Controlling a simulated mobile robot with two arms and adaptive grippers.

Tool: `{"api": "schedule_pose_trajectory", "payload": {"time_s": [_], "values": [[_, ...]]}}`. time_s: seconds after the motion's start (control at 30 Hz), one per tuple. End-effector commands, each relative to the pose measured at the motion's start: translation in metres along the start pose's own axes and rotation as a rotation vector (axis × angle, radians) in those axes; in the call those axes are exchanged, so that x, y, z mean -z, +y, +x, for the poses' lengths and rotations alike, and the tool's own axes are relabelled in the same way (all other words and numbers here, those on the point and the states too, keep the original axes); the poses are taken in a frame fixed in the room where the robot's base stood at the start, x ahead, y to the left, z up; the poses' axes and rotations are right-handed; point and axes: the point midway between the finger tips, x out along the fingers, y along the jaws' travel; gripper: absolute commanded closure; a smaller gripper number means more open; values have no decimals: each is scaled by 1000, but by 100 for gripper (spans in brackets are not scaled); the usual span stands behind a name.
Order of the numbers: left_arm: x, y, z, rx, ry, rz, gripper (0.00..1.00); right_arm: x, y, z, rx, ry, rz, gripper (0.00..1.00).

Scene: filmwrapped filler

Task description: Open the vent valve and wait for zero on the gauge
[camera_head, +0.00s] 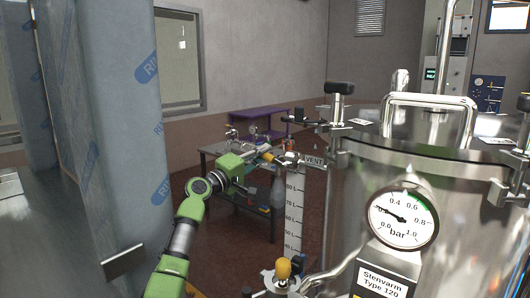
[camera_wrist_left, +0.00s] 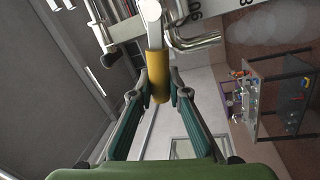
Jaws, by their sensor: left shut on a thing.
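The round gauge (camera_head: 402,218) on the tank front has a bar scale from 0.0 to 1.0. Its needle points to the upper left, between 0.0 and 0.4, near 0.2. My right gripper is not in view.
The steel tank (camera_head: 350,215) fills the right side, with clamps and a lid handle (camera_head: 430,101) on top. A second yellow knob (camera_head: 283,268) sits low at the front. A wrapped panel (camera_head: 115,120) stands left.

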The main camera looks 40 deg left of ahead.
Motion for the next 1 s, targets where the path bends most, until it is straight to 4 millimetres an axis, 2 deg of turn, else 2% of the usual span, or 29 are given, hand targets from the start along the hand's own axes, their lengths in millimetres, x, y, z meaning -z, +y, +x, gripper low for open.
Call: {"api": "schedule_pose_trajectory", "payload": {"time_s": [0.4, 1.0], "values": [[-2, -19, -4, 2, 46, -230, 100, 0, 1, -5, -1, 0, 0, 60], [-4, -24, -4, 2, 55, -282, 100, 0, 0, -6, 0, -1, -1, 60]]}}
